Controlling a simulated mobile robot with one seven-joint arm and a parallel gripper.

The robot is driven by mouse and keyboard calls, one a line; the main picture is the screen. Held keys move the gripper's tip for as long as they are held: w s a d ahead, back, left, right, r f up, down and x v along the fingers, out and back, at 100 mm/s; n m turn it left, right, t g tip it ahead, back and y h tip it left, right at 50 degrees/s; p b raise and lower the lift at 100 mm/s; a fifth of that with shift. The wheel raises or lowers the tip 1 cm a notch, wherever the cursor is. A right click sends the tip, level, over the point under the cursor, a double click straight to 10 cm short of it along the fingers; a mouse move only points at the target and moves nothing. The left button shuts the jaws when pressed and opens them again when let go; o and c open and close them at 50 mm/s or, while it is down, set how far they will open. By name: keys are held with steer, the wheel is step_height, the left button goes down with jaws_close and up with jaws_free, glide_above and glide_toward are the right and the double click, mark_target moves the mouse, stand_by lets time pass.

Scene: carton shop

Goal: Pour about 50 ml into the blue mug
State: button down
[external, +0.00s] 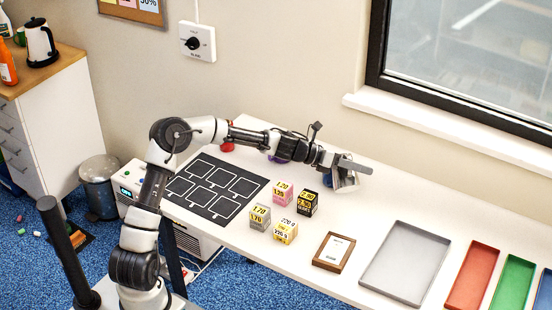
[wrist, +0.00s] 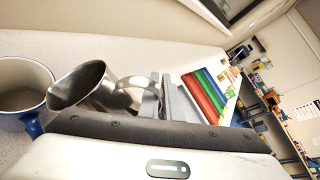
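The blue mug (wrist: 36,122) stands at the left edge of the wrist view, with a pale, empty-looking inside and its handle towards the camera. A shiny metal pitcher (wrist: 92,92) is just right of it, tilted with its mouth towards the mug. Its lip appears beside or over the mug's rim; I cannot tell which. My gripper (wrist: 165,97) is shut on the pitcher's handle. In the external view my gripper (external: 345,164) is over the back of the table, with part of the pitcher (external: 347,184) below it. No liquid shows.
Several small price-marked cubes (external: 284,231) stand in front of my gripper on the white table (external: 240,236). A framed card (external: 334,252), grey tray (external: 405,262) and red, green and blue trays lie right. A black marked mat (external: 214,188) lies left. The wall is behind.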

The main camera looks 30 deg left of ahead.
steer(key=s+d+f+m+t+y+b, duration=0.1)
steer(key=f+m, duration=0.1)
steer(key=f, duration=0.1)
steer(key=s+d+f+m+t+y+b, duration=0.1)
steer(key=f+m, duration=0.1)
steer(key=f, duration=0.1)
steer(key=s+d+f+m+t+y+b, duration=0.1)
steer(key=f+m, duration=0.1)
steer(key=f, duration=0.2)
steer(key=shift+s+d+m+b, duration=0.25)
steer(key=shift+d+m+b, duration=0.05)
steer(key=shift+d+b, duration=0.05)
steer(key=shift+s+d+f+m+t+y, duration=0.1)
steer(key=shift+f+m+t+y, duration=0.3)
steer(key=shift+f+m+t, duration=0.25)
steer(key=shift+f, duration=0.1)
